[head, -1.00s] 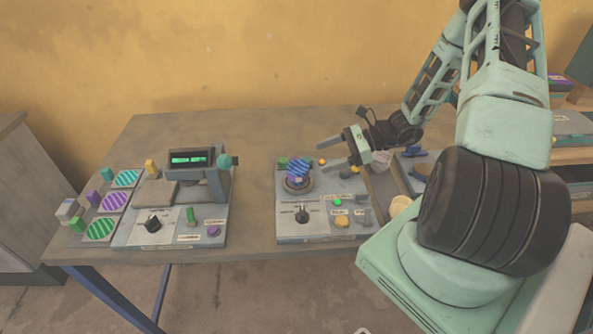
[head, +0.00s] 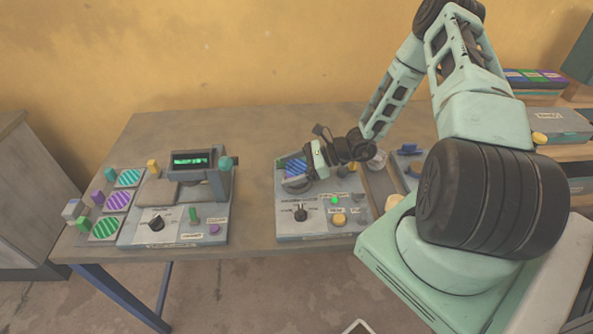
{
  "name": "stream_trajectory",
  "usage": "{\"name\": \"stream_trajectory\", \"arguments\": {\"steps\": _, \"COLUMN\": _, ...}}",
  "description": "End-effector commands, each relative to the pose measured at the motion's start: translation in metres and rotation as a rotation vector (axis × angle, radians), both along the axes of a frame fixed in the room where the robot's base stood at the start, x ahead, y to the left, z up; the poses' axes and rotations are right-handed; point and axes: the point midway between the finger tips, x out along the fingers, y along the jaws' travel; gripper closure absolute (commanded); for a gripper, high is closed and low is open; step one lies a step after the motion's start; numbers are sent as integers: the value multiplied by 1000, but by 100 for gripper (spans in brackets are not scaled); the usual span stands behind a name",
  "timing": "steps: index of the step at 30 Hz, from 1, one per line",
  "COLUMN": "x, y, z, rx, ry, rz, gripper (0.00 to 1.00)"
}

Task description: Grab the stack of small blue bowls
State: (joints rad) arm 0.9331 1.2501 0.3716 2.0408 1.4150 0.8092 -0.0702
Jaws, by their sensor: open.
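A small blue striped stack (head: 296,168) sits on the middle control station; its separate pieces are too small to tell apart. My gripper (head: 291,168) is open, reaching in from the right. One finger is on the far side of the stack and the other on the near side, so the stack shows between them. I cannot tell whether either finger touches it. The gripper hides the right side of the stack and most of its base.
The middle station (head: 290,227) carries a dial, a green light and a yellow button (head: 339,219). To the left stands a press (head: 190,180) with a lit display, beside green and purple striped discs (head: 117,201). Bare table lies between the stations.

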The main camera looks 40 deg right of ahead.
Motion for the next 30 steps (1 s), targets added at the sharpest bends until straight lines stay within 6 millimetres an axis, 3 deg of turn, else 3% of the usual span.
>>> {"name": "stream_trajectory", "arguments": {"steps": 3, "x": 0, "y": 0, "z": 0, "rx": 0, "ry": 0, "rz": 0, "gripper": 26}}
{"name": "stream_trajectory", "arguments": {"steps": 8, "x": 0, "y": -1, "z": 0, "rx": 0, "ry": 0, "rz": -1, "gripper": 70}}
{"name": "stream_trajectory", "arguments": {"steps": 9, "x": 0, "y": -1, "z": 0, "rx": 0, "ry": 0, "rz": -1, "gripper": 74}}
{"name": "stream_trajectory", "arguments": {"steps": 22, "x": 0, "y": -1, "z": 8, "rx": 1, "ry": -1, "rz": -1, "gripper": 74}}
{"name": "stream_trajectory", "arguments": {"steps": 30, "x": 0, "y": -1, "z": 47, "rx": -4, "ry": -4, "rz": 0, "gripper": 74}}
